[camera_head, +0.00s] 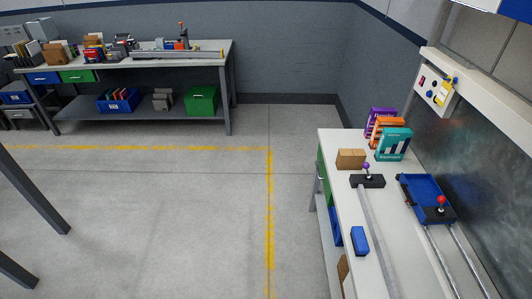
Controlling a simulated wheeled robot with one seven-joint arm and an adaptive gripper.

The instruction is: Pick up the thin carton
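My gripper is not in view.
A cluttered workbench (150,58) stands at the far left. Dark bars (36,190) cross the lower left. The middle floor is clear.

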